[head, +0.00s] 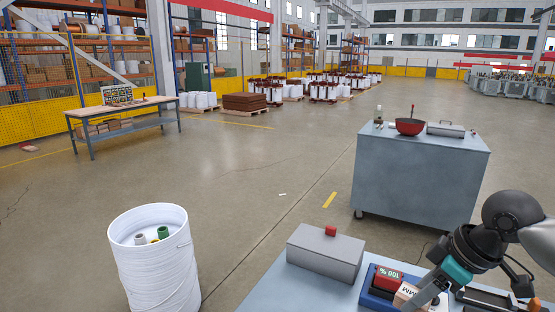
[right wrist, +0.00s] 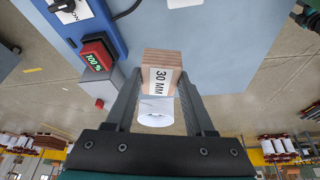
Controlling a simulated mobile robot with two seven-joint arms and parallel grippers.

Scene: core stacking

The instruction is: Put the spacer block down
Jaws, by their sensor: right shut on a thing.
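The spacer block (right wrist: 162,75) is a wooden block with a white "30 MM" label. In the right wrist view it sits between the fingers of my right gripper (right wrist: 160,98), which is shut on it. In the head view the block (head: 406,294) shows at the bottom right, beside the blue device, with my right gripper (head: 428,292) at its right side. I cannot tell whether its underside touches the bench. My left gripper is not in view.
The blue device (head: 369,297) with a red "100 %" display (head: 389,278) is close to the block. A grey box (head: 325,254) with a red knob stands left of it on the bench (head: 270,292). A white drum (head: 155,265) stands on the floor at left.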

